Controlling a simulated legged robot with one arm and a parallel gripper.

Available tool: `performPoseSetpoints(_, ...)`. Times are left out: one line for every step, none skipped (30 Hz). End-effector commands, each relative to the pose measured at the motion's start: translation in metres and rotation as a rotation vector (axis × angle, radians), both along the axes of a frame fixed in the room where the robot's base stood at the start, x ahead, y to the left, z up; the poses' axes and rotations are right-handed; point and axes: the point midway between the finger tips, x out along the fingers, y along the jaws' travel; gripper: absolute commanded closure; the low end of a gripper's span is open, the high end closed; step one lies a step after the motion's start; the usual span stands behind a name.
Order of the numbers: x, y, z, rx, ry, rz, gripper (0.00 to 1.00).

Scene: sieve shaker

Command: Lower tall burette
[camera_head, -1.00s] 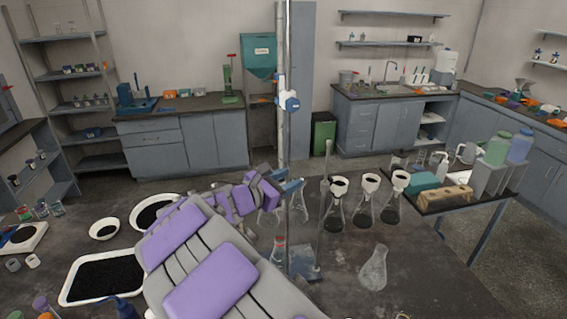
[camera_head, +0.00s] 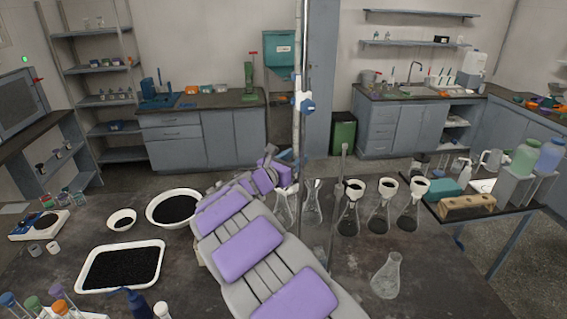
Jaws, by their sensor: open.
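The tall burette (camera_head: 297,130) stands upright behind the bench's flasks, a narrow clear tube running out of the top of the picture. A white and blue fitting (camera_head: 304,103) sits on it partway up. My gripper (camera_head: 284,164) is at the end of my purple and grey arm, close to the lower part of the tube. It is open, and no held object shows. I cannot tell whether it touches the tube. My arm hides the lower end of the burette and its stand's base.
Several flasks with funnels (camera_head: 381,205) stand right of the burette, beside a thin upright rod (camera_head: 342,185). An empty flask (camera_head: 387,277) is nearer. A black-filled tray (camera_head: 160,270) and bowl (camera_head: 199,193) lie to the left. The right front bench is mostly clear.

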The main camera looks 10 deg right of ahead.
Motion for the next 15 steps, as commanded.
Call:
performPoseSetpoints(0.0033,-0.0017,0.002,-0.001,0.0,0.0,0.53)
performPoseSetpoints(0.0048,-0.003,0.0019,-0.002,-0.001,0.0,0.53)
performPoseSetpoints(0.0064,-0.0043,0.0019,-0.002,-0.001,0.001,0.53)
performPoseSetpoints(0.0072,-0.0046,0.0018,-0.002,-0.001,0.001,0.53)
performPoseSetpoints(0.0079,-0.0047,0.0015,-0.003,-0.001,0.002,0.53)
performPoseSetpoints(0.0086,-0.0049,0.0014,-0.002,-0.002,0.002,0.53)
performPoseSetpoints(0.0088,-0.0053,0.0012,-0.002,-0.002,0.002,0.53)
performPoseSetpoints(0.0089,-0.0058,0.001,-0.002,-0.002,0.002,0.53)
performPoseSetpoints(0.009,-0.0065,0.0008,-0.001,-0.002,0.002,0.53)
performPoseSetpoints(0.009,-0.0066,0.0007,-0.001,-0.002,0.002,0.53)
performPoseSetpoints(0.0089,-0.0067,0.0006,-0.001,-0.002,0.002,0.53)
performPoseSetpoints(0.0089,-0.007,0.0004,-0.001,-0.002,0.002,0.53)
performPoseSetpoints(0.0089,-0.0078,0.0005,-0.001,-0.002,0.001,0.53)
performPoseSetpoints(0.0089,-0.0087,0.0004,0.0,-0.001,0.001,0.53)
performPoseSetpoints(0.0089,-0.0099,0.0004,0.001,-0.002,0.001,0.53)
